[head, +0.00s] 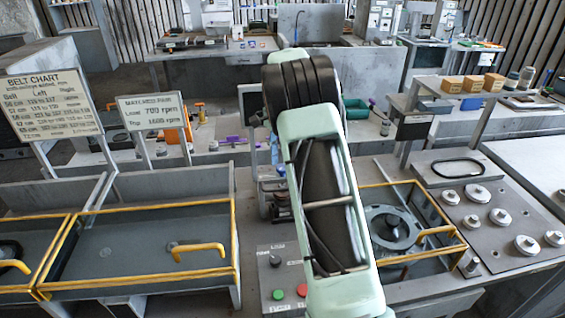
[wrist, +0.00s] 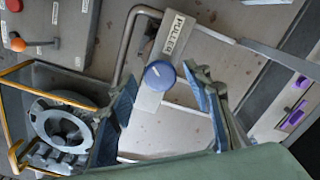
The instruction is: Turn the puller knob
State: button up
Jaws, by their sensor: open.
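The puller knob (wrist: 159,75) is a round blue knob with a white pointer mark. It sits on a pale plate in the wrist view, just below the sign reading PULLER (wrist: 174,33). My gripper (wrist: 161,80) is open, with one blue-padded finger to the left of the knob and one to the right. Gaps show between the knob and both fingers, and I cannot tell the height of the fingers above it. In the head view my own arm fills the middle, and the knob and gripper are hidden.
A bent metal bar (wrist: 122,45) arches left of the knob. A yellow-railed bay holds a round hub (head: 393,228). A panel has a green button (head: 278,294) and a red button (head: 303,290). Several metal discs lie on a plate (head: 480,238) at right.

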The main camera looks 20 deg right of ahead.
notch_tip(320, 180, up, 12)
dwell(0.4)
jog(key=shift+s+f, duration=0.1)
jog(key=shift+f, duration=0.05)
